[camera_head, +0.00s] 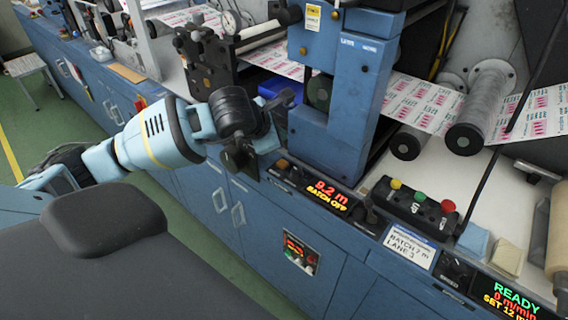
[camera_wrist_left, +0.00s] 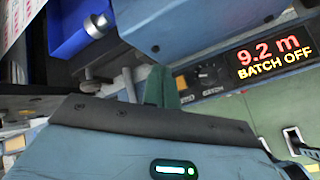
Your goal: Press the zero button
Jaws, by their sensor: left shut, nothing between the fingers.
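The batch counter's display (camera_head: 327,196) reads 9.2 m, BATCH OFF; it also shows in the left wrist view (camera_wrist_left: 272,57). Left of it on the same strip are a small amber button (camera_head: 282,163) and a dark knob (camera_wrist_left: 207,73). The small labels are too blurred to read, so I cannot confirm which control is zero. My left gripper (camera_head: 264,140) is just left of this strip, close to the machine front. In the left wrist view its dark green fingers (camera_wrist_left: 162,88) are together and empty, beside the strip's left end. My right gripper is out of view.
A button box (camera_head: 415,208) with yellow, green and red buttons stands further right. A second display (camera_head: 505,300) reads READY. A blue upright machine housing (camera_head: 340,95) rises behind the strip. Rollers (camera_head: 465,138) carry the printed web. Green floor is in front of the cabinets.

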